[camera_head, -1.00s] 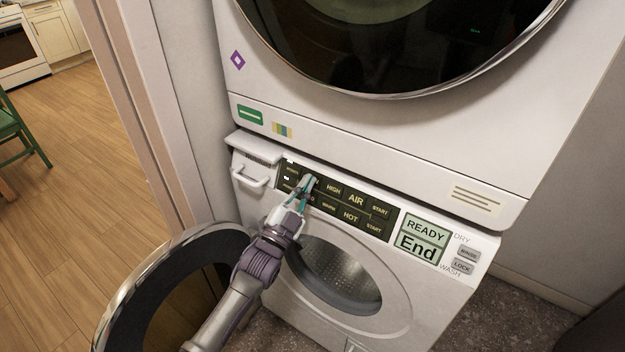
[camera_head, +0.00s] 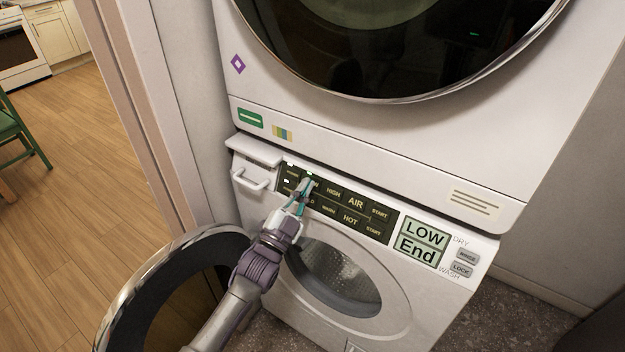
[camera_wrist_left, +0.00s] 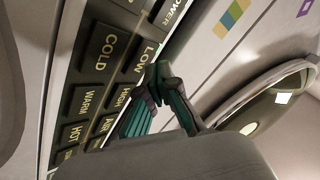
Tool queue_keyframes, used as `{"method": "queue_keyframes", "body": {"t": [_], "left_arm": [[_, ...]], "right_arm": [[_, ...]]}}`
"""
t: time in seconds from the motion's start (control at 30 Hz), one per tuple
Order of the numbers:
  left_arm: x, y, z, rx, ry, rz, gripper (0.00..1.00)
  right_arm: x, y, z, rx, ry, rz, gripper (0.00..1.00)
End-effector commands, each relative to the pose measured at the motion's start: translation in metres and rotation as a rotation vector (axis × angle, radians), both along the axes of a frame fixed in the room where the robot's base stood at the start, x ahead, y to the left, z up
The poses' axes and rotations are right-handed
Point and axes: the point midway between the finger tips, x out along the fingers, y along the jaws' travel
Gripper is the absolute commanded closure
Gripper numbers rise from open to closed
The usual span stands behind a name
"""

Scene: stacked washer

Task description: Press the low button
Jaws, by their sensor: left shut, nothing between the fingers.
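The low button (camera_wrist_left: 149,52) shows in the left wrist view on the dark control panel, with its label readable. In the head view, my gripper hides most of that button. My left gripper (camera_head: 303,188) is shut and empty, its tips at the panel over the low button. In the left wrist view the gripper tips (camera_wrist_left: 158,84) lie right beside the low button; I cannot tell whether they still touch it. The display (camera_head: 424,234) reads "LOW" on its upper line and "End" below. A small green light shows above the low button.
Other buttons sit close by, such as high (camera_head: 333,191), air (camera_head: 355,202) and hot (camera_head: 350,220). The drawer handle (camera_head: 250,180) juts out left of the panel. The open round washer door (camera_head: 130,290) stands at lower left, beside my left arm.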

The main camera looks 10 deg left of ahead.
Motion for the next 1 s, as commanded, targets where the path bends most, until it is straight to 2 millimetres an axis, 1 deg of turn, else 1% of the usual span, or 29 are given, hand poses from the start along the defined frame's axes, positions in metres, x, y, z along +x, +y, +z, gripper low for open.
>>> {"method": "queue_keyframes", "body": {"t": [0.03,0.37,0.47,0.8,1.0], "left_arm": [[-0.002,0.001,0.002,0.0,0.001,0.0,1.0],[-0.003,0.002,0.002,0.0,0.0,0.0,1.0],[-0.009,0.004,0.007,0.0,0.001,0.001,1.0],[-0.038,0.014,0.02,0.0,0.001,0.001,1.0],[-0.046,0.017,0.021,0.0,0.0,0.0,1.0]], "right_arm": [[0.0,0.0,0.003,0.0,0.0,0.0,0.61],[0.0,0.0,0.004,0.0,0.0,0.0,0.61],[0.0,0.0,0.012,0.0,0.0,0.0,0.61],[0.0,0.0,0.038,0.0,0.0,0.0,0.61],[0.0,-0.001,0.042,-0.001,0.0,0.0,0.61]]}}
